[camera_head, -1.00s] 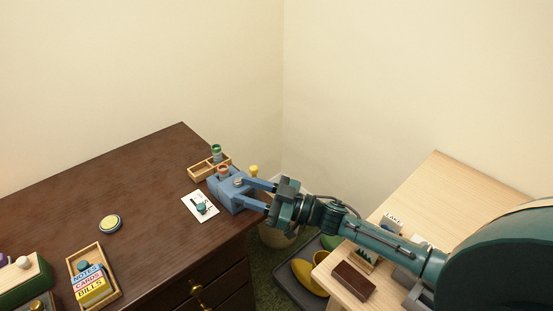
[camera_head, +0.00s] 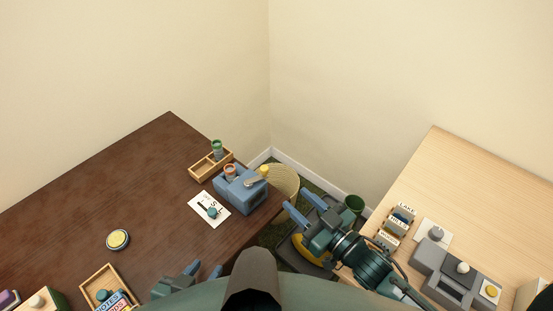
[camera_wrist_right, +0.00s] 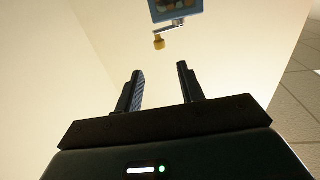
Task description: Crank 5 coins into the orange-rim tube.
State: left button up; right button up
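A blue coin machine (camera_head: 240,197) stands near the right end of the dark desk. An orange-rim tube (camera_head: 230,170) stands at its back left; its contents are too small to make out. A grey crank arm with a yellow knob (camera_head: 264,170) is on its right side. The knob also shows in the right wrist view (camera_wrist_right: 158,42), beyond the fingertips. My right gripper (camera_head: 296,200) is open and empty, right of the machine and apart from the crank. My left gripper (camera_head: 207,266) is open and empty at the desk's front, its arm mostly out of view.
A wooden tray (camera_head: 200,172) with a green-rim tube (camera_head: 217,150) stands behind the machine. A marked card (camera_head: 209,208) lies before it. A round yellow-topped piece (camera_head: 118,239) lies left. A pale table (camera_head: 440,180) with grey devices stands right, across a floor gap.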

aim_at(267, 172)
jog(key=x, duration=1.3)
jog(key=shift+c, duration=0.3)
